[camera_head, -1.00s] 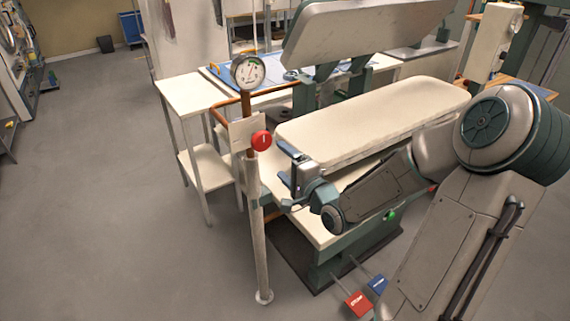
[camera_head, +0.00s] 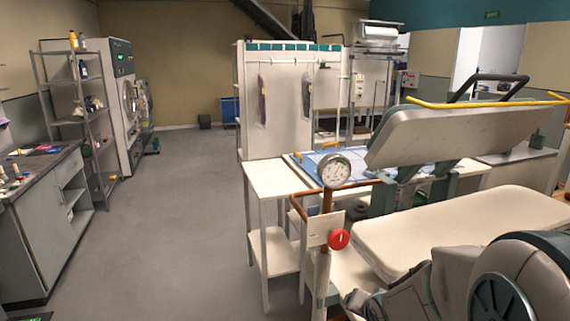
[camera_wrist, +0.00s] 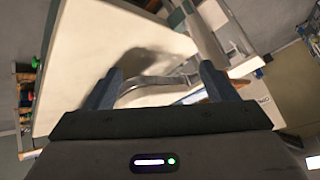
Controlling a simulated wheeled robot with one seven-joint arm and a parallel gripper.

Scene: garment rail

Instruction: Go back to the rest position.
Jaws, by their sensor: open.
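My gripper (camera_wrist: 160,86) shows in the wrist view with its two fingers wide apart. A curved grey metal strip (camera_wrist: 158,81) shows between and beyond the fingers; I cannot tell what it belongs to or how near it is. A broad cream surface (camera_wrist: 85,65) lies beyond the fingers. In the head view my arm is at the lower right, in front of the press's cream lower board (camera_head: 460,225). The gripper's fingers cannot be made out there.
The press's raised upper plate (camera_head: 455,135) is above the board. A gauge (camera_head: 334,170) and red button (camera_head: 338,239) stand on a post at its left. A white side table (camera_head: 270,180) is behind. Garments (camera_head: 262,100) hang at the back. The floor (camera_head: 175,220) at left is clear.

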